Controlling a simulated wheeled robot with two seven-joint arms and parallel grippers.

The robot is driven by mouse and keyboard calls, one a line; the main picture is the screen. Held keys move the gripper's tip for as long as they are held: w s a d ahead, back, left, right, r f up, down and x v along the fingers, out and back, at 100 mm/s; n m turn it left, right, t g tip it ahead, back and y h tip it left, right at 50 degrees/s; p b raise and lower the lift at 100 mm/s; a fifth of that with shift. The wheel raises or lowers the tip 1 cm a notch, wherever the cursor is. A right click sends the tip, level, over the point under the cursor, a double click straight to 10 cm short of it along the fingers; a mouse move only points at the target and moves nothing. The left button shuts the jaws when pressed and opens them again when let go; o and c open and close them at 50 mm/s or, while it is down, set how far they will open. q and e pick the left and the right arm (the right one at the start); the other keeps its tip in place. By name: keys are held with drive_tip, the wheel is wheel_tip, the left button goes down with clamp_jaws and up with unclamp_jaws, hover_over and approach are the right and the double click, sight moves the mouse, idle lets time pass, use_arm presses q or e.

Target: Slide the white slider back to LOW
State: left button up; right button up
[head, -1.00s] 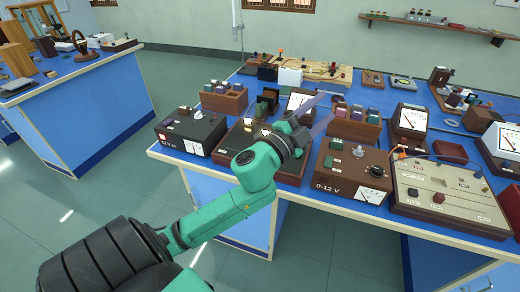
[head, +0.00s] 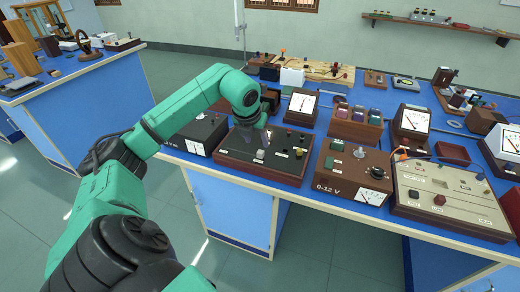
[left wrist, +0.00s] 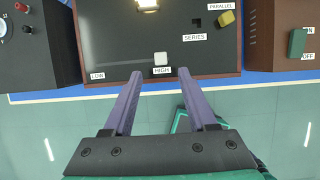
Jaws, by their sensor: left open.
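The white slider (left wrist: 161,58) sits near the front edge of a dark panel with a wooden frame (left wrist: 241,58), right above the HIGH label (left wrist: 161,70). The LOW label (left wrist: 97,76) is to its left in the left wrist view. My left gripper (left wrist: 160,72) is open, with its two purple fingers apart, one on each side of the slider's line. The slider shows just beyond the fingertips, between them in the picture; I cannot tell the height gap. In the head view my left gripper (head: 265,140) is over the panel (head: 235,152). My right gripper is not in view.
On the panel a yellow knob (left wrist: 227,18) stands by the PARALLEL and SERIES labels. A black supply box (head: 194,131) stands left of the panel and a brown 0-12 V box (head: 345,166) close on its right. Meters (head: 302,104) stand behind.

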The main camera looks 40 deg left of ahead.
sight(260, 152)
use_arm(q)
drive_tip(key=p+x, duration=0.1)
drive_tip(key=x, duration=0.6)
drive_tip(key=shift+w+f, duration=0.1)
drive_tip(key=shift+f, duration=0.2)
drive_tip(key=shift+r, duration=0.1)
clamp_jaws()
idle(0.8)
